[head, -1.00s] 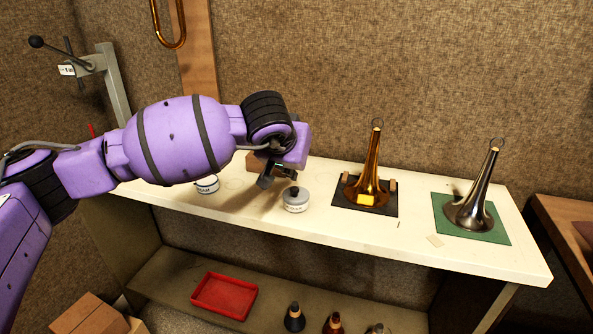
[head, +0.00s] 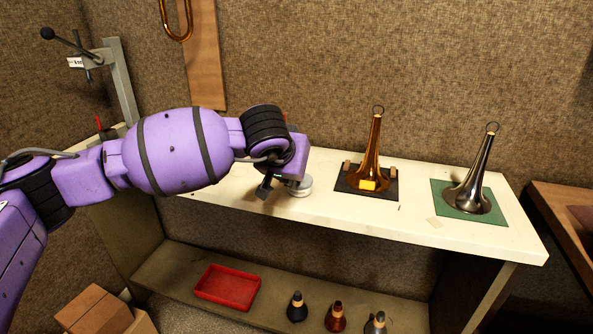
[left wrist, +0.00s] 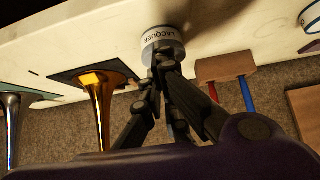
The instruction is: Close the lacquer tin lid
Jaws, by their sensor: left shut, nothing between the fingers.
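The lacquer tin (head: 301,191) is a small white, round tin on the white bench top. In the head view my left gripper (head: 264,188) hides part of its top. In the left wrist view the tin (left wrist: 160,36) appears upside down with its LACQUER label showing. My left gripper's dark fingers (left wrist: 165,62) are together and empty, in front of the tin's grey top end. I cannot tell whether they touch it or how the lid sits. My right gripper is in neither view.
An amber horn bell (head: 375,155) stands on a dark mat right of the tin; a silver bell (head: 476,180) stands on a green mat (head: 438,190) farther right.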

